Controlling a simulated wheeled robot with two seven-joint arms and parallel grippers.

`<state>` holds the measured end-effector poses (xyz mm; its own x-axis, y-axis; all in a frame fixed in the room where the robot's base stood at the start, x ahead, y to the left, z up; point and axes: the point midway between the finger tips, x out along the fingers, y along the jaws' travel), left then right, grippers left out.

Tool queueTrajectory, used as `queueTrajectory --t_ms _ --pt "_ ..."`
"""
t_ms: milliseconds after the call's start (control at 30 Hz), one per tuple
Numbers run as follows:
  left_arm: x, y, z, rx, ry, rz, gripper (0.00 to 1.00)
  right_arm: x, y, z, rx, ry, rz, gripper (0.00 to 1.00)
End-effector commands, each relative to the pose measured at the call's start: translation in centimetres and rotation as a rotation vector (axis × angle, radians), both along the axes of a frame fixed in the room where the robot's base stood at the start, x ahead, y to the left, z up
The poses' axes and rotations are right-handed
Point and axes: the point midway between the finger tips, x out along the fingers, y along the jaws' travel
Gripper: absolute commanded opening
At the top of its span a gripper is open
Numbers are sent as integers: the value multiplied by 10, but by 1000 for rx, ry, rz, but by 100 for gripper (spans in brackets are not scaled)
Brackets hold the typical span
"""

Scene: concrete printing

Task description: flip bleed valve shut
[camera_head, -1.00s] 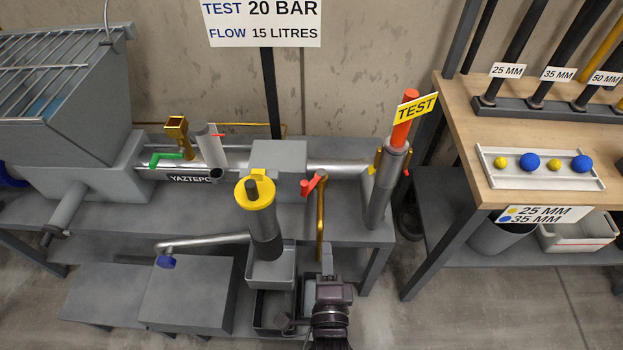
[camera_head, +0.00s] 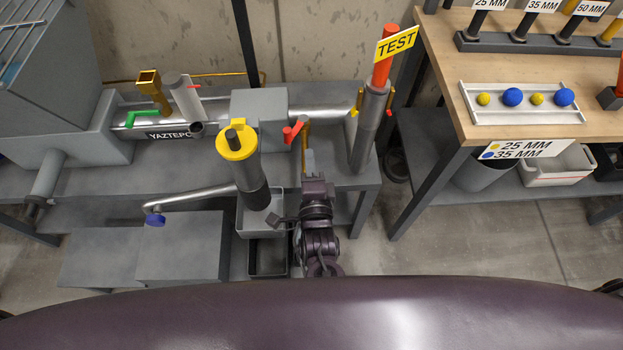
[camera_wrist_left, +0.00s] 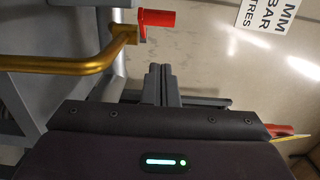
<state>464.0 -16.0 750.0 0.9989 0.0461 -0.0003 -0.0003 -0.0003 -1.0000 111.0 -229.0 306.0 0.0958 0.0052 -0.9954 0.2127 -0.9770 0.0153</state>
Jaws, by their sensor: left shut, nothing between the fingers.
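The bleed valve appears to be the red lever (camera_head: 292,131) on a brass pipe (camera_head: 305,138), right of the grey block in the head view. In the left wrist view the red lever (camera_wrist_left: 157,17) sits at the end of the bent brass pipe (camera_wrist_left: 75,67), beyond and slightly left of the fingertips. My left gripper (camera_head: 308,153) is just below the lever in the head view, in front of the pipe. Its fingers (camera_wrist_left: 160,70) are shut, empty, and apart from the lever in the wrist view. My right gripper is out of view.
A yellow-capped cylinder (camera_head: 240,150) stands left of my gripper, above a grey bin (camera_head: 269,257). A grey tube with an orange rod (camera_head: 383,60) and TEST tag stands to the right. A green lever (camera_head: 140,119) lies farther left. A wooden bench (camera_head: 440,60) is at right.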

Motion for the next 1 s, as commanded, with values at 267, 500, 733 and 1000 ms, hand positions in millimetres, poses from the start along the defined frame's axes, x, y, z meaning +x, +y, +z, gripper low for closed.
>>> queueTrajectory --t_ms 267,500,733,1000 --pt "34 23 1 2 -1 0 0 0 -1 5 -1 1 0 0" --pt "41 30 0 0 1 -2 0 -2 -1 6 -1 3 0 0" --pt "41 30 0 0 1 -1 0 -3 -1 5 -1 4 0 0" --pt "45 45 7 8 -1 -104 0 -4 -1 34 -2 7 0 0"
